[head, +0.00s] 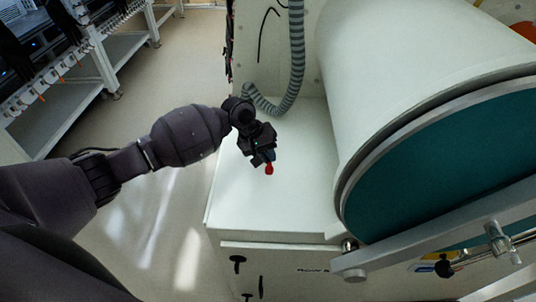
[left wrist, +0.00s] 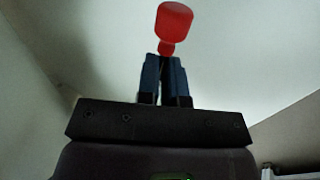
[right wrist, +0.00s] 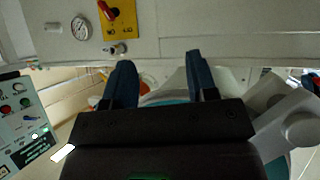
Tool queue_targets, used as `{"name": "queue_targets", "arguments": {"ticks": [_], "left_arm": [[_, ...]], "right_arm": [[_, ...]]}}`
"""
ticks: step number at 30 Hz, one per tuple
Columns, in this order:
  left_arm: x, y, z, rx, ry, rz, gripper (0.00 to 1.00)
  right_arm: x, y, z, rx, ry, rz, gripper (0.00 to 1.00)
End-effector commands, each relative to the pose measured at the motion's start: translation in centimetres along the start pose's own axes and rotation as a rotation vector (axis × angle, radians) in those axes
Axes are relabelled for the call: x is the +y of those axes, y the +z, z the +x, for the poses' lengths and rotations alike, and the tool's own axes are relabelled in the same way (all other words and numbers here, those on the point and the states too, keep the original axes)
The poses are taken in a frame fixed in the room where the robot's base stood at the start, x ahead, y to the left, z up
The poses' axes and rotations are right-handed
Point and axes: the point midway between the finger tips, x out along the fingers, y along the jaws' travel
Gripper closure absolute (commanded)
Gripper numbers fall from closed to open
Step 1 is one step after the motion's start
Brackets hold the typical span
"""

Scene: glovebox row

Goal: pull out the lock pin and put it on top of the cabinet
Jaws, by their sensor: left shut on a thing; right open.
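The lock pin (head: 269,169) shows as a small red knob at the tip of my left gripper (head: 264,158). In the left wrist view the red pin (left wrist: 173,25) sticks out beyond the fingers of the left gripper (left wrist: 166,75), which are shut on its narrow end. The white cabinet top (head: 265,205) lies beneath the left gripper in the head view; I cannot tell whether the pin touches it. My right gripper (right wrist: 162,85) is open with nothing between its fingers; it does not show in the head view.
A large white cylinder with a teal round door (head: 450,165) and a grey bar stands at the right. A ribbed grey hose (head: 296,60) runs down behind the cabinet top. In the right wrist view, a gauge (right wrist: 80,28) and a yellow plate (right wrist: 121,20) sit on a white panel.

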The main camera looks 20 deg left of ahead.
Motion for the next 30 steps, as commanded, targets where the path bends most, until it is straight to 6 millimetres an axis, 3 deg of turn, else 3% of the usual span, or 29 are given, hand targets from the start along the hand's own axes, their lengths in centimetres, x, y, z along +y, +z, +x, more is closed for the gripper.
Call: {"name": "queue_targets", "arguments": {"ticks": [18,30], "left_arm": [[-1.9,0.0,3.7,-0.002,-0.001,0.0,1.0],[-2.1,0.0,4.1,0.0,0.0,0.0,1.0]], "right_arm": [[-0.7,3.6,2.6,-0.01,-0.006,0.001,0.47],[-0.7,5.6,2.4,-0.042,-0.003,0.005,0.47]]}}
